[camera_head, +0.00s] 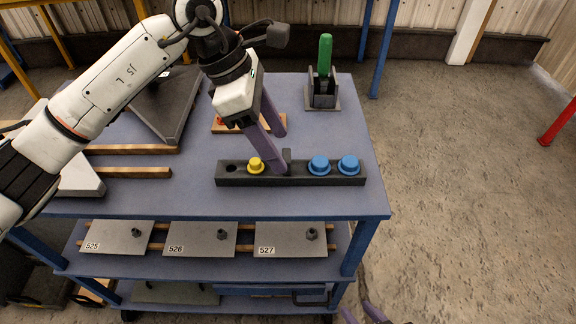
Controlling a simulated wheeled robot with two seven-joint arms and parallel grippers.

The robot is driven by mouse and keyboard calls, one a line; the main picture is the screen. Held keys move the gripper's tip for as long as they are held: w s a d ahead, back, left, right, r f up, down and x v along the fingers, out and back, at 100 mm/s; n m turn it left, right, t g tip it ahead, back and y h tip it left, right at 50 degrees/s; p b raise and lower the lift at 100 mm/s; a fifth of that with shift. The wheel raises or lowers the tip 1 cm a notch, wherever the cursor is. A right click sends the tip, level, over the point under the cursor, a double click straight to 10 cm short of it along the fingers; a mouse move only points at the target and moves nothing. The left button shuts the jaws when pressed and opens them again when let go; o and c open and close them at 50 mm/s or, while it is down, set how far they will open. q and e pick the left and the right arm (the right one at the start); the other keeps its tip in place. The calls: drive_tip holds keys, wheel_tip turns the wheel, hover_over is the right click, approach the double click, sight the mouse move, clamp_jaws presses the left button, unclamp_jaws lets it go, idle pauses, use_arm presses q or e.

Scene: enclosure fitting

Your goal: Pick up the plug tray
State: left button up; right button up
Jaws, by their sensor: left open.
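The plug tray (225,178) is a long dark block lying across the table near its front edge. It holds a yellow plug (256,165) and two blue plugs (319,166) (348,165), and its left-end hole is empty. A small dark upright tab stands at its middle. My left gripper (280,151) is open, its purple fingers apart. One fingertip overlaps the tray's middle beside the tab, and the other is behind it; contact cannot be told. My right gripper (357,309) shows only its purple fingers at the bottom edge, apart and empty, away from the tray.
A green-handled tool (325,55) stands in a holder at the back right of the table (340,203). A wooden piece with a red part (222,122) lies behind my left gripper. Numbered plates (200,238) lie on the lower shelf.

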sight(285, 155)
use_arm(q)
drive_tip(key=p+x, duration=0.1)
drive_tip(key=x, duration=0.4)
drive_tip(key=shift+s+d, duration=0.1)
drive_tip(key=shift+s, duration=0.05)
drive_tip(key=shift+d+f, duration=0.1)
drive_tip(key=shift+f, duration=0.15)
drive_tip(key=c, duration=1.2)
drive_tip(key=shift+o, duration=0.2)
wheel_tip(285, 155, up, 10)
drive_tip(key=shift+r+b, duration=0.1)
drive_tip(key=shift+b, duration=0.35)
